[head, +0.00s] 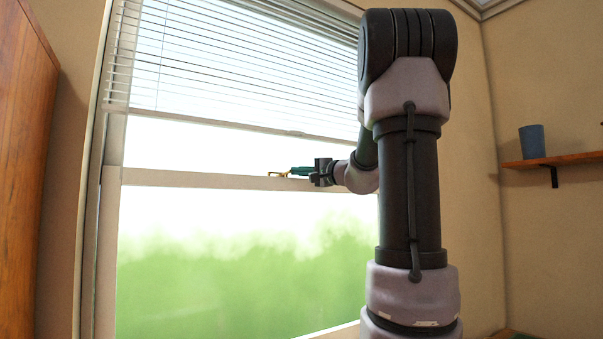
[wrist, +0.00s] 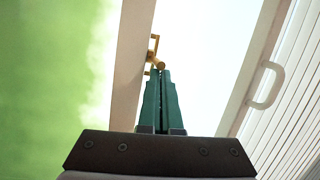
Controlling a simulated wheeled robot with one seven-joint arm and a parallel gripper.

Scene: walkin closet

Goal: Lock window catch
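The brass window catch (head: 279,174) sits on the white meeting rail of the window in the head view. It also shows in the wrist view (wrist: 154,58), with a round knob end just beyond my fingertips. My gripper (head: 293,171) has green fingers that point left along the rail at the catch. In the wrist view my gripper (wrist: 161,71) has its fingers side by side with almost no gap, so it looks shut. The tips are at or very close to the knob. I cannot tell whether they touch it, and nothing shows clearly between them.
A white slatted blind (head: 240,60) hangs over the upper pane, its bottom edge above the rail. A white handle (wrist: 268,88) shows near the blind in the wrist view. A wooden cabinet (head: 25,160) stands left. A blue cup (head: 532,141) sits on a shelf (head: 575,159) at right.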

